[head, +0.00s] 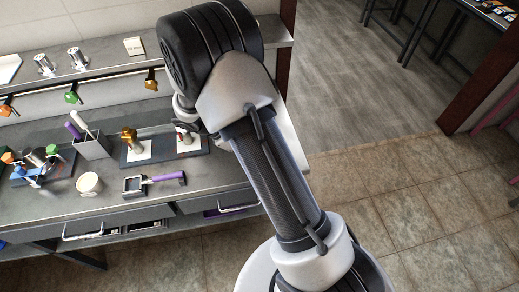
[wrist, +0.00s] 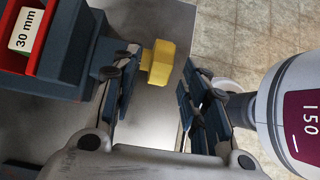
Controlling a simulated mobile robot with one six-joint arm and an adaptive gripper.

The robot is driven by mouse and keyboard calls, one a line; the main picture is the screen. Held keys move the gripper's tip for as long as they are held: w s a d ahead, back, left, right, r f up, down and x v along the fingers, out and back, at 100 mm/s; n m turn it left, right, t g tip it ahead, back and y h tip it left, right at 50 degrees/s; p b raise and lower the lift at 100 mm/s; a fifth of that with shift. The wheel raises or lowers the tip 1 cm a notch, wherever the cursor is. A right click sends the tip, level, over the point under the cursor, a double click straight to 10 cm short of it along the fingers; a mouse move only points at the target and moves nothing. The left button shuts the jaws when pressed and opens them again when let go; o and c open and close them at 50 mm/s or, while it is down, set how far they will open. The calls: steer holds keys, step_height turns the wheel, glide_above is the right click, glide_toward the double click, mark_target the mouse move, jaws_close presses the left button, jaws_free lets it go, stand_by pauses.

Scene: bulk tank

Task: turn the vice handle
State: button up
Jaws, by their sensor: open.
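In the wrist view, my gripper (wrist: 160,85) is open, its two dark fingers spread apart. A yellow block-shaped piece (wrist: 158,62), which looks like the vice handle, sits ahead, between the fingers' lines and nearer the left finger. It appears to join a dark blue body (wrist: 60,70), seemingly the vice, at upper left. No grip on the yellow piece shows. In the head view, my arm covers most of the gripper, and I cannot make out the vice handle there for sure.
A white cylinder with a maroon "150" panel (wrist: 300,125) stands close to the right finger. A red holder (wrist: 28,35) labelled "30 mm" is at upper left. The bench (head: 110,205) carries a cup (head: 89,184), a purple-handled tool (head: 155,181) and a grey holder (head: 92,146).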

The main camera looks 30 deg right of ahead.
steer(key=v, duration=0.9)
steer(key=shift+r, duration=0.2)
steer(key=shift+a, duration=0.15)
